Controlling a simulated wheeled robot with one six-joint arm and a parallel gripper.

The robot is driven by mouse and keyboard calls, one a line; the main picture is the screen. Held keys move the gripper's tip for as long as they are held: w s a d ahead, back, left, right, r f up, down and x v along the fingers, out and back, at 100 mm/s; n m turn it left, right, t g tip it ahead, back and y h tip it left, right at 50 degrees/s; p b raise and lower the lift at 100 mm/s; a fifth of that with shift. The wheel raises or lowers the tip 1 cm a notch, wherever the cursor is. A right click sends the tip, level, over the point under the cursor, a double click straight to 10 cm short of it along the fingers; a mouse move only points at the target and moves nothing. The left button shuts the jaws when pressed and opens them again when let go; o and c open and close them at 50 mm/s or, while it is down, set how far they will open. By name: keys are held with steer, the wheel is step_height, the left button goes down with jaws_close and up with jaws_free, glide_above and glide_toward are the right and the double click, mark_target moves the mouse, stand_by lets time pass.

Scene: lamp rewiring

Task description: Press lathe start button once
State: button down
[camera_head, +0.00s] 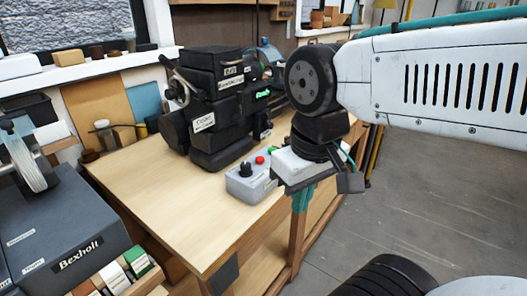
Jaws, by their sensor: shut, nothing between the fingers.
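The black lathe (222,105) stands on the wooden workbench (150,190). A small grey control box (246,186) sits in front of it near the bench's right edge. The box has a black knob (245,169), a red button (260,160) and a green button (273,150) at its far end. The green button is partly hidden beside my wrist. My gripper (302,200) points down just right of the box, by the bench's right edge, and appears apart from the buttons. It is shut and empty; its fingertips are small and hard to make out.
A dark machine labelled Bexholt (75,235) stands at the left, with a rack of coloured blocks (118,275) in front. Boards and small containers lie behind the bench. The bench top's front part is clear. Open grey floor (430,200) lies at the right.

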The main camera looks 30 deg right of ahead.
steer(key=w+d+r+m+t+y, duration=0.1)
steer(key=w+m+t, duration=0.1)
steer(key=w, duration=0.9)
steer(key=w+d+r+m+t+y, duration=0.1)
steer(key=w+d+m+t+y, duration=0.15)
steer(key=w, duration=0.75)
steer(key=w+d+f+m+t+h, duration=0.3)
steer(key=w+d+m+h, duration=0.1)
steer(key=w+d, duration=0.8)
steer(key=d+m, duration=0.1)
steer(key=d, duration=0.2)
steer(key=shift+w+d+f, duration=0.15)
steer(key=shift+w, duration=0.25)
steer(key=shift+f, duration=0.1)
steer(key=shift+f, duration=4.3)
steer(key=shift+f, duration=0.1)
